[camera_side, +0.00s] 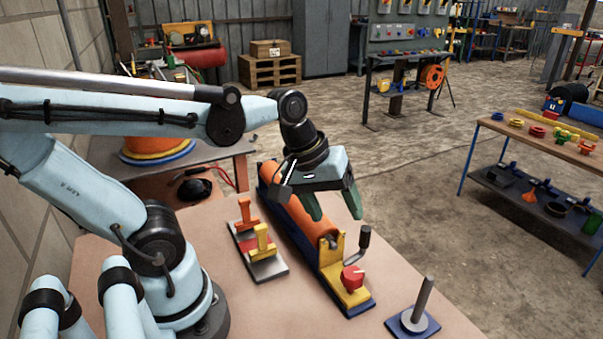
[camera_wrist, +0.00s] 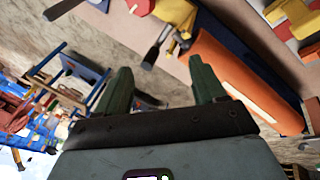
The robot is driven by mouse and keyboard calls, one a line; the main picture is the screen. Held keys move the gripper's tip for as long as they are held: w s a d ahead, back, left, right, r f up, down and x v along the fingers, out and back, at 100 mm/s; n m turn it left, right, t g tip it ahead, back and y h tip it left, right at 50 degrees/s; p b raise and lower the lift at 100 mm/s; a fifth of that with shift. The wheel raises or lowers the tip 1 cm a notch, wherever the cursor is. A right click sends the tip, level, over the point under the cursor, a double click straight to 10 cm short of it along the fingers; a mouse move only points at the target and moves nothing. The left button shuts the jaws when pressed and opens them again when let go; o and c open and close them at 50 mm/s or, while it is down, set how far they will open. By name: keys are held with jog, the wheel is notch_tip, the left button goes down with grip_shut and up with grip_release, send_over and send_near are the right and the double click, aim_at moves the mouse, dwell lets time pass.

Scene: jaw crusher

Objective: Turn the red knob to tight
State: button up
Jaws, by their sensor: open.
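The red knob (camera_side: 352,278) sits on the yellow end block (camera_side: 338,268) at the near end of the orange cylinder (camera_side: 300,217). In the wrist view a small part of the red knob (camera_wrist: 143,7) shows at the top edge. My gripper (camera_side: 334,212) is open, with two green fingers apart and nothing between them. It hangs above the cylinder, up and behind the knob, not touching it. In the wrist view my gripper (camera_wrist: 158,65) has its fingers spread below the knob. Any tight marking is too small to read.
A black-handled crank (camera_side: 361,245) stands up beside the knob. A grey post on a blue base (camera_side: 413,318) stands to the right. Left of the cylinder is a grey plate (camera_side: 268,267) with orange and yellow T-shaped handles. The bench's front right is mostly clear.

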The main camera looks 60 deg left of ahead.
aim_at(353, 273)
jog(key=shift+w+d+f+n+g+h, duration=0.1)
jog(key=shift+d+f+n+g+h, duration=0.5)
jog(key=shift+d+f+n, duration=0.85)
jog(key=shift+s+d+f+n+g+h, duration=0.1)
jog(key=shift+d+f+n+g+h, duration=0.45)
jog(key=shift+f+n, duration=1.45)
jog(key=shift+w+d+f+n+g+h, duration=0.1)
jog(key=shift+d+f+n+g+h, duration=0.45)
jog(key=shift+d+f+n, duration=1.2)
jog(key=shift+a+r+n, duration=0.5)
jog(key=shift+r+n, duration=0.1)
jog(key=shift+r, duration=0.1)
jog(key=shift+c, duration=0.3)
jog(key=c, duration=1)
